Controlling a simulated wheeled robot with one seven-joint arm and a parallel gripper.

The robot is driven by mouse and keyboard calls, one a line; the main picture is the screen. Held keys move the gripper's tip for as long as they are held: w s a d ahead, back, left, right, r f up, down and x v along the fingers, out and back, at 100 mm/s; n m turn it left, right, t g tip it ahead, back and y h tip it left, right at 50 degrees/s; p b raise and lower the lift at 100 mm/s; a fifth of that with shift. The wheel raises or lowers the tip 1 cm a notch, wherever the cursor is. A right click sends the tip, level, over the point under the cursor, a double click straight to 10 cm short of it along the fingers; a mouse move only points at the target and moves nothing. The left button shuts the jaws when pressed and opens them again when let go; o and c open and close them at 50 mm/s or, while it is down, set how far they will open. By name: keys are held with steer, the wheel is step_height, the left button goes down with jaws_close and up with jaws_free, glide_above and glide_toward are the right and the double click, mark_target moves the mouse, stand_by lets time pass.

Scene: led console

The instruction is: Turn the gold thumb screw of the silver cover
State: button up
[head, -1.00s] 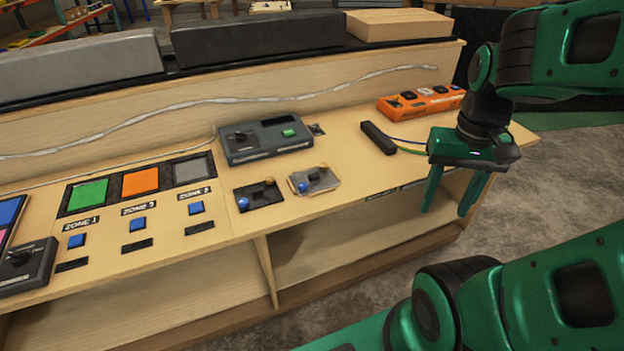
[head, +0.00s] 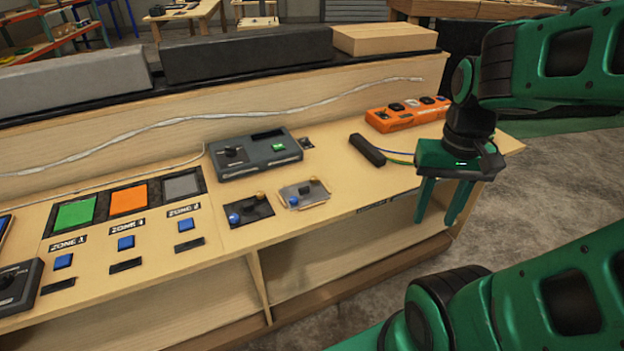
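The silver cover (head: 304,193) is a small flat plate on the wooden bench, right of centre. A small gold screw (head: 314,180) shows at its far edge and a blue knob (head: 293,201) at its near left. A black cover (head: 249,211) lies just left of it, with its own gold screw (head: 260,195) and blue knob (head: 234,218). My gripper (head: 434,222) hangs fingers down at the bench's front right edge, well right of the silver cover. Its two green fingers are apart with nothing between them.
A grey console (head: 255,154) stands behind the covers. A black bar (head: 367,150) with wires and an orange power strip (head: 407,114) lie near my gripper. Coloured pads and blue buttons (head: 126,242) fill the left. Bare bench lies right of the silver cover.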

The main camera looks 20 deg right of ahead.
steer(key=n, duration=2.7)
glide_above(314, 178)
step_height(314, 178, down, 6)
steer(key=r, duration=0.1)
steer(key=shift+n, duration=0.3)
step_height(314, 178, down, 11)
steer(key=shift+f, duration=0.1)
